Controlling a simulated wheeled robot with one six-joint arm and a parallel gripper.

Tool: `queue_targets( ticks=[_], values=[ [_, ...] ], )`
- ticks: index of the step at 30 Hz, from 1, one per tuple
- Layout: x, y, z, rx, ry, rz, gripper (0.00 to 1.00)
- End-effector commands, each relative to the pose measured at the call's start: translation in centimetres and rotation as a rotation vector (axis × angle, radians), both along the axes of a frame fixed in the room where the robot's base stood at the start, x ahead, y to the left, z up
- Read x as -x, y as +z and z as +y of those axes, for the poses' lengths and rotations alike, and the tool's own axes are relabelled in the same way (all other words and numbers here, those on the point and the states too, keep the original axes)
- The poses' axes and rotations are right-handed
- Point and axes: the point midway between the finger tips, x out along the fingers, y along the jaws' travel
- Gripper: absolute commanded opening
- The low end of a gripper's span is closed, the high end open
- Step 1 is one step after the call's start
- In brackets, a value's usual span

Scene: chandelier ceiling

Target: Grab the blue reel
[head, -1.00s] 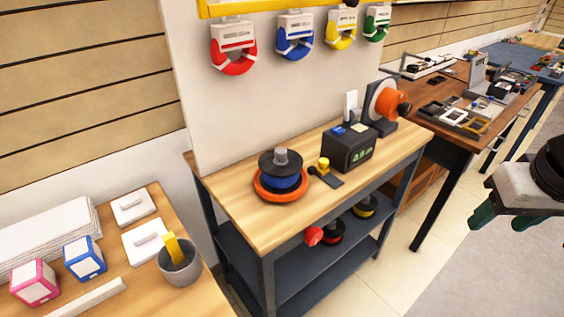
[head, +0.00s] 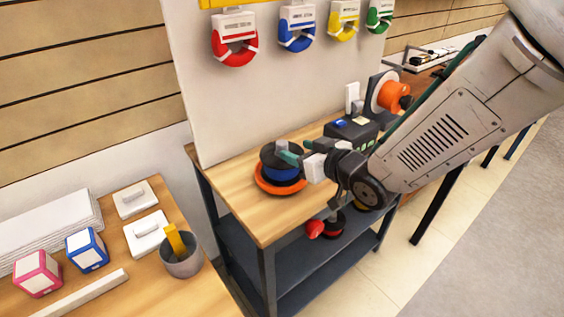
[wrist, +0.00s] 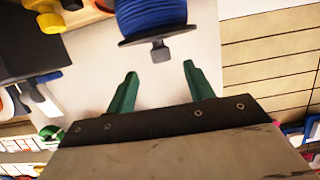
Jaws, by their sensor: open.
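The blue reel (head: 284,174) has dark flanges and a grey knob on top. It sits on an orange dish (head: 263,187) on the wooden bench top. My gripper (head: 293,155) is beside the reel's upper part and covers some of its right side. In the wrist view the reel (wrist: 150,15) is at the top, with its knob (wrist: 160,50) pointing down the picture. There my green fingers (wrist: 160,78) are spread apart with nothing between them, and the knob is just beyond their tips. The reel's far part is cut off there.
A black device (head: 352,132) and an orange reel on a stand (head: 390,97) are right of the reel, partly behind my arm. A white panel with colored tape holders (head: 297,28) rises behind. A grey cup (head: 182,255) stands on the left table. The bench's front left is clear.

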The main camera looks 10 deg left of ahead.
Motion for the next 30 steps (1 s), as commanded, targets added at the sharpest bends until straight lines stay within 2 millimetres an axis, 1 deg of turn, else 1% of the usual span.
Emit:
queue_targets(
  ticks=[8,12,15,18,24,25,26,27,29,30],
  values=[
    [-2.0,-0.9,2.5,0.0,0.001,0.0,0.53],
    [-3.4,-1.3,4.2,0.0,0.0,0.0,0.53],
    [-4.1,-1.7,5.0,0.0,0.0,0.0,0.53],
    [-4.4,-1.8,5.3,0.0,-0.001,0.0,0.53],
    [-4.5,-1.8,5.3,-0.001,-0.001,-0.001,0.53],
    [-4.5,-1.8,5.3,-0.001,-0.001,-0.001,0.47],
    [-4.5,-1.8,5.3,0.0,-0.001,0.0,0.39],
    [-4.5,-1.8,5.3,0.0,-0.001,0.0,0.28],
    [-4.5,-1.8,5.3,0.0,-0.001,0.0,0.11],
    [-4.4,-1.8,5.3,0.0,-0.001,0.0,0.0]
  ],
)
